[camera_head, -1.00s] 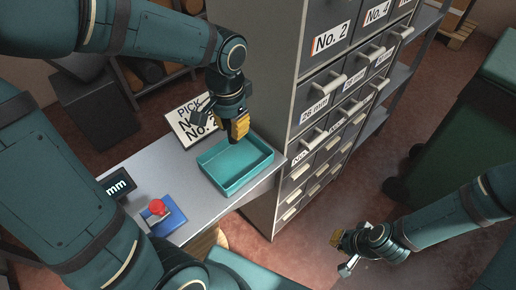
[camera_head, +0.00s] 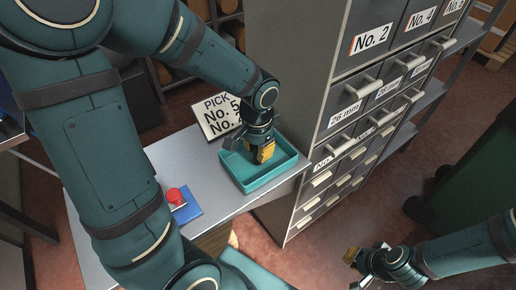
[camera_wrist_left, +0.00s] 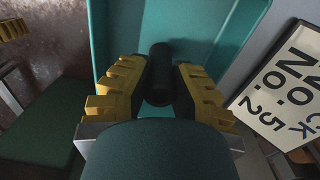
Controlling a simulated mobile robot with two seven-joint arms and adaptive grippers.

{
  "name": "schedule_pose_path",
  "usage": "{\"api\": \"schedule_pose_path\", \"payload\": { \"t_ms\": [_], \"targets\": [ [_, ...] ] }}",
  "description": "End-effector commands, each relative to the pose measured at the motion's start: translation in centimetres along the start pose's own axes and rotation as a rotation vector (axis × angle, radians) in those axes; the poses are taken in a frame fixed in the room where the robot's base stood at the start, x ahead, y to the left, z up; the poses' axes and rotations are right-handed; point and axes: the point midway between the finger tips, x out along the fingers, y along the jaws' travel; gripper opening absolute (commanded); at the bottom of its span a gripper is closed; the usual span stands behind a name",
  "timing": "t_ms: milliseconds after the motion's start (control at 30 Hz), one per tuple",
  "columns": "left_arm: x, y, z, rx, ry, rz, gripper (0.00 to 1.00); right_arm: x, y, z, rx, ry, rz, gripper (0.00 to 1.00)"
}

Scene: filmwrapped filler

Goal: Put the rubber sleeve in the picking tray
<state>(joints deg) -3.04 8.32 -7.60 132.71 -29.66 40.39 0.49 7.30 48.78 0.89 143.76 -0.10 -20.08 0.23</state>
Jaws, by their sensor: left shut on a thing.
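The picking tray (camera_head: 268,182) is a teal, open box on the grey table, beside the cabinet. My left gripper (camera_head: 264,153) is over the tray, with its yellow fingertips at about rim level or inside. In the left wrist view the gripper (camera_wrist_left: 161,92) is shut on the rubber sleeve (camera_wrist_left: 160,70), a black cylinder between the yellow fingers, with the tray (camera_wrist_left: 190,17) behind it. In the head view the sleeve is hidden by the gripper. My right gripper (camera_head: 356,268) hangs at the lower right, away from the table; its opening is unclear.
A pick sign (camera_head: 219,117) reading "No. 5" stands behind the tray. A tall grey drawer cabinet (camera_head: 345,95) stands close to the tray's right. A blue block with a red knob (camera_head: 176,196) is on the table at left. Bare tabletop (camera_head: 205,170) lies left of the tray.

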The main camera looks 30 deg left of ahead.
Motion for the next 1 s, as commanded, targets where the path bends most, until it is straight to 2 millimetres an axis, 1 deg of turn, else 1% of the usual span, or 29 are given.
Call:
{"api": "schedule_pose_path", "payload": {
  "t_ms": [133,167,200,233,500,633,767,1000],
  "targets": [
    [0.3,0.0,0.0,0.0,0.0,0.0,0.0,0.3,0.1,0.0,0.0,0.001,0.0,0.0],
    [0.3,0.0,0.0,0.0,0.0,0.0,0.25,0.3,0.1,0.0,0.0,0.001,0.0,0.0],
    [0.3,0.0,0.0,0.001,0.0,0.0,0.4,0.2,0.1,0.0,0.0,0.001,0.0,0.0],
    [0.3,0.0,0.0,0.001,0.0,0.0,0.46,0.2,0.1,0.0,0.0,0.001,0.0,0.0],
    [0.2,0.0,0.0,0.001,0.0,0.0,0.46,0.2,0.1,0.0,0.0,0.001,0.0,0.0],
    [-0.3,0.0,0.0,0.001,0.001,0.0,0.46,-0.2,-0.1,0.0,0.0,0.0,0.0,0.0],
    [-2.2,-0.1,-0.1,0.001,0.004,-0.002,0.46,-0.7,-0.3,0.0,0.0,-0.003,0.0,0.0],
    [-7.3,0.0,-0.1,0.001,0.006,-0.002,0.46,-2.1,-0.8,0.0,0.002,-0.004,0.0,0.0]
  ]
}}
